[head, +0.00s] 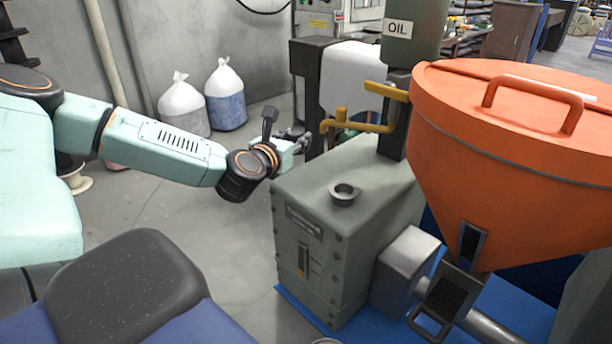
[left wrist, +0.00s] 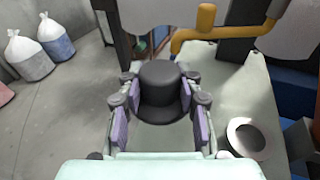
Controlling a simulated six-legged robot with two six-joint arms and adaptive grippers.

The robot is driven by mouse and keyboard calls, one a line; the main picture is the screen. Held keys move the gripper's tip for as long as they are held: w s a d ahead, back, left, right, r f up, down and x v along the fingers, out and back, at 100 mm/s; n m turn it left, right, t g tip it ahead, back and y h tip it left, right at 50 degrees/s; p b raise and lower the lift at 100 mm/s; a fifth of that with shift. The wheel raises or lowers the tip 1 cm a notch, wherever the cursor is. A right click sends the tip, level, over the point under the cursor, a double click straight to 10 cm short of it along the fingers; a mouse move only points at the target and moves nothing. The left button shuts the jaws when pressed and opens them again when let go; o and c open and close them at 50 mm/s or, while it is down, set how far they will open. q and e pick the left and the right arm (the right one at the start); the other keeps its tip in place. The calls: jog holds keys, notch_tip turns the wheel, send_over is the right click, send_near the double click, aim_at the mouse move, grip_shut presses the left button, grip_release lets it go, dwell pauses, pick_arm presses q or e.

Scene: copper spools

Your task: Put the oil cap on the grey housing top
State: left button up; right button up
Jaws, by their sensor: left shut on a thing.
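The oil cap (left wrist: 161,84) is black with a round raised top and a wider brim. My left gripper (left wrist: 160,108) is shut on it, with purple-padded fingers on either side. In the head view my left gripper (head: 300,140) is beyond the far left edge of the grey housing (head: 335,225); the cap is hard to make out there. A round open filler neck (head: 344,192) stands on the housing top. It also shows in the left wrist view as a ring (left wrist: 245,138), right of the held cap and apart from it. My right gripper is not in view.
A yellow pipe (head: 365,126) and an oil tank (head: 415,35) stand behind the housing top. A big orange hopper (head: 510,150) rises on the right. White-topped bags (head: 225,95) stand by the wall. The floor left of the housing is clear.

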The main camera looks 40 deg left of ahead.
pick_arm(q)
jog(key=b, duration=0.4)
send_over(295, 184)
notch_tip(295, 184, down, 5)
jog(key=shift+f, duration=0.15)
jog(key=shift+w+a+f, duration=0.15)
jog(key=shift+f, duration=0.45)
jog(key=f, duration=0.1)
jog(key=b, duration=0.1)
jog(key=f+b, duration=0.1)
jog(key=shift+s+d+f, duration=0.2)
jog(key=shift+s+f, duration=0.05)
jog(key=shift+f, duration=0.05)
jog(key=shift+w+f, duration=0.1)
jog(key=shift+f, duration=0.05)
jog(key=shift+w+a+f, duration=0.15)
jog(key=shift+b, duration=0.3)
